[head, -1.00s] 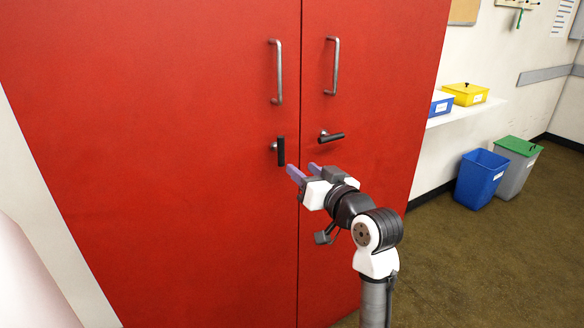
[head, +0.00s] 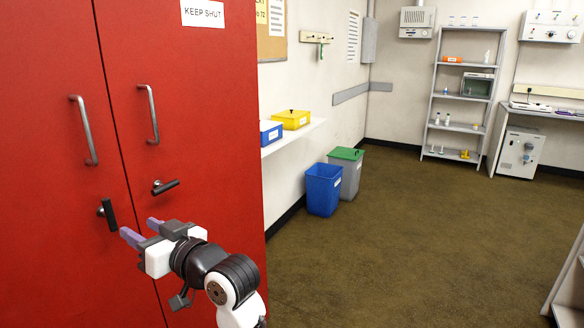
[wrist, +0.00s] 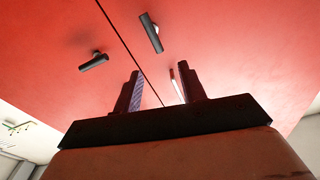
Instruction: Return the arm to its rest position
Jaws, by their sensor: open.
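My gripper (head: 141,231) is open and empty in the head view, at the lower left, in front of the red cabinet (head: 202,80). Its purple-grey fingers point at the doors, just below the two black handles. The left door's handle (head: 107,215) stands nearly upright. The right door's handle (head: 165,186) lies nearly level. In the wrist view both fingers (wrist: 155,90) are apart with nothing between them, and the left handle (wrist: 151,33) and right handle (wrist: 94,62) show beyond them. Both doors look closed. Whether the fingers touch the door is hard to tell.
A wall shelf holds a blue box (head: 271,132) and a yellow box (head: 290,119). A blue bin (head: 323,190) and a green-lidded grey bin (head: 350,172) stand by the wall. A shelving rack (head: 462,95) stands at the back. The brown floor (head: 410,240) is open.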

